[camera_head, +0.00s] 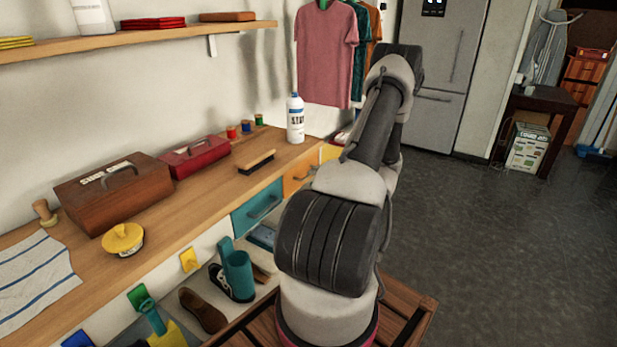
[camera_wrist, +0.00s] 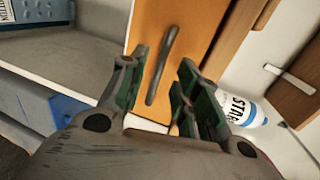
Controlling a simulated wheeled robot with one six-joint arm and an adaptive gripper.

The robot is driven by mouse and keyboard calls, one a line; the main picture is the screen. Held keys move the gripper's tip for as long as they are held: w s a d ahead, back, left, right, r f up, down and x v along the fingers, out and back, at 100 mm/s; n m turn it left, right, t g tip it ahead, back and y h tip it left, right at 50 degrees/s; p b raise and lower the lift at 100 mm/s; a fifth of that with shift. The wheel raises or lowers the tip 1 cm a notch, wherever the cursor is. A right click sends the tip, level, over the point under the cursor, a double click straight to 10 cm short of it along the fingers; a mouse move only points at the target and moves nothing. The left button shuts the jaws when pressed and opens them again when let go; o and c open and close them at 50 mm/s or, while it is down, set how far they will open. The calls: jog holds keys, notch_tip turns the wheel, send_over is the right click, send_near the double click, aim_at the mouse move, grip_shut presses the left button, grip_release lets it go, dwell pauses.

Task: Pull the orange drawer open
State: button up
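The orange drawer (camera_head: 298,173) sits under the wooden counter, right of the teal drawer, partly hidden by my arm in the head view. Its front looks flush with the teal one. In the wrist view the orange front (camera_wrist: 196,28) fills the upper middle, with a grey bar handle (camera_wrist: 163,62) slanting across it. My gripper (camera_wrist: 157,82) is open. Its two fingers stand on either side of the handle's lower part in this view, with nothing held. I cannot tell whether the fingers touch the handle or drawer front. My gripper is hidden behind my arm in the head view.
The teal drawer (camera_head: 258,206) is beside the orange one. The floor (camera_head: 520,250) at right is clear.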

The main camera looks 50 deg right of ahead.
aim_at(308, 176)
jog(key=shift+x, duration=2.1)
grip_shut()
